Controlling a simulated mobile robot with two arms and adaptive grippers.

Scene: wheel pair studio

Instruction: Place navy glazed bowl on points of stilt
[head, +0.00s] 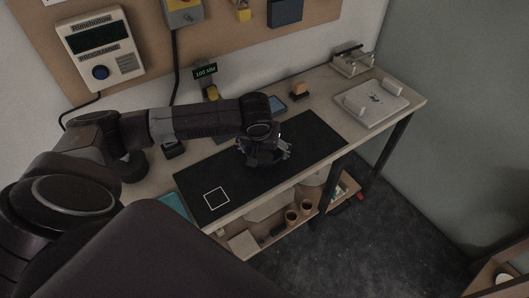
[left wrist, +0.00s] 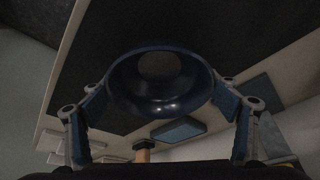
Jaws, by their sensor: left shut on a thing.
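The navy glazed bowl (left wrist: 158,103) shows in the left wrist view with its round opening facing the camera. My left gripper (head: 266,155) is over the black mat (head: 310,144) on the workbench. Its fingers are shut on the bowl from both sides. In the head view the gripper hides most or all of the bowl, so its height above the mat is hard to tell. A pale slab (head: 377,115) with two white blocks stands at the right of the bench. A small dark shape lies on its middle; I cannot tell whether it is the stilt. My right gripper is not in view.
A blue pad (head: 277,103) and an orange-brown block (head: 299,90) lie behind the mat. A pale stand (head: 352,60) is at the far right corner. A white square outline (head: 216,198) marks the mat's near left. Cups (head: 291,216) stand on the shelf below.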

